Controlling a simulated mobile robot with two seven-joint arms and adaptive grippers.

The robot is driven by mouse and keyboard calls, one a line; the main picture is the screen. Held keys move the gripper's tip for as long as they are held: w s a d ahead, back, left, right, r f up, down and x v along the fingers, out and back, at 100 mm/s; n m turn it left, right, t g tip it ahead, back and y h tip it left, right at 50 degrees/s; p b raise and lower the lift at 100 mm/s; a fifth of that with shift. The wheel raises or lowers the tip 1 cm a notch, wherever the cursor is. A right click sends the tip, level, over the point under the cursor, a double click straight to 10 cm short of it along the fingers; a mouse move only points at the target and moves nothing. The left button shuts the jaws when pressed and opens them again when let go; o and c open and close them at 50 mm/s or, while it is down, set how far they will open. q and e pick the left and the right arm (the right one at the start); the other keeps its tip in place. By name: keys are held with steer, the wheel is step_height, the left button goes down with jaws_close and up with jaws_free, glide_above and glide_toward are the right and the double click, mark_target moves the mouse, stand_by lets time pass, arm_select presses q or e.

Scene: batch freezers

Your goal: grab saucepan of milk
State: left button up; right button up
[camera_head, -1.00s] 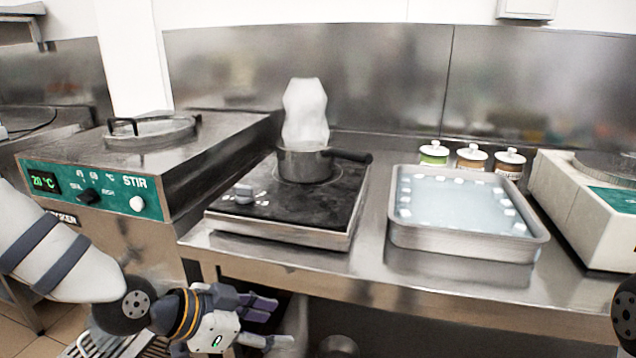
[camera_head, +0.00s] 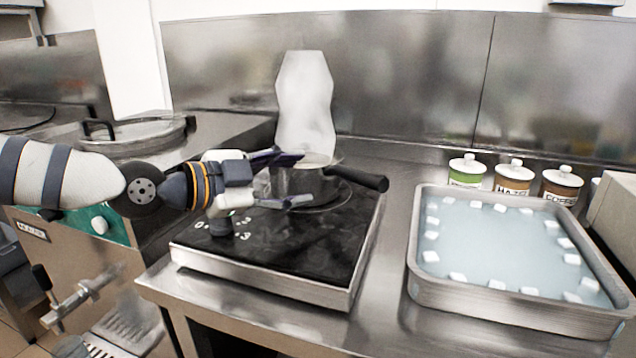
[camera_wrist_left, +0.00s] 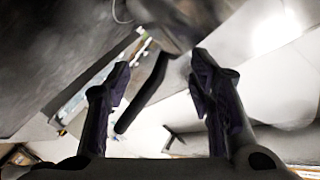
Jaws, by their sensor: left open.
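The steel saucepan (camera_head: 318,184) sits on the black hot plate (camera_head: 300,250), its dark handle (camera_head: 358,178) pointing right. My left gripper (camera_head: 302,179) comes in from the left and is open. In the head view its fingers overlap the left part of the saucepan, hiding some of its wall; whether they touch cannot be told. In the left wrist view, a dark bar that looks like the handle (camera_wrist_left: 145,92) shows between the two open fingers (camera_wrist_left: 162,85), with blurred metal above. The milk inside cannot be made out. My right gripper is not in view.
A metal tray of water with ice cubes (camera_head: 425,275) stands to the right. Several lidded jars (camera_head: 515,180) stand behind it. A batch freezer with a round lid (camera_head: 140,138) is at the left. The steel counter (camera_head: 385,290) is clear between hot plate and tray.

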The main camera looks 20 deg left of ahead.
mark_target(323, 174)
arm_select(q)
steer(key=b+x, duration=0.1)
steer(key=x, duration=0.5)
steer(key=shift+w+f, duration=0.15)
steer(key=shift+w+d, duration=0.1)
steer(key=shift+d, duration=0.05)
steer(key=shift+r, duration=0.25)
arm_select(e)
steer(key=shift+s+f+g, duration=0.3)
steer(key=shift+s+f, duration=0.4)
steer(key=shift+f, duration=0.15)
arm_select(q)
jaws_close()
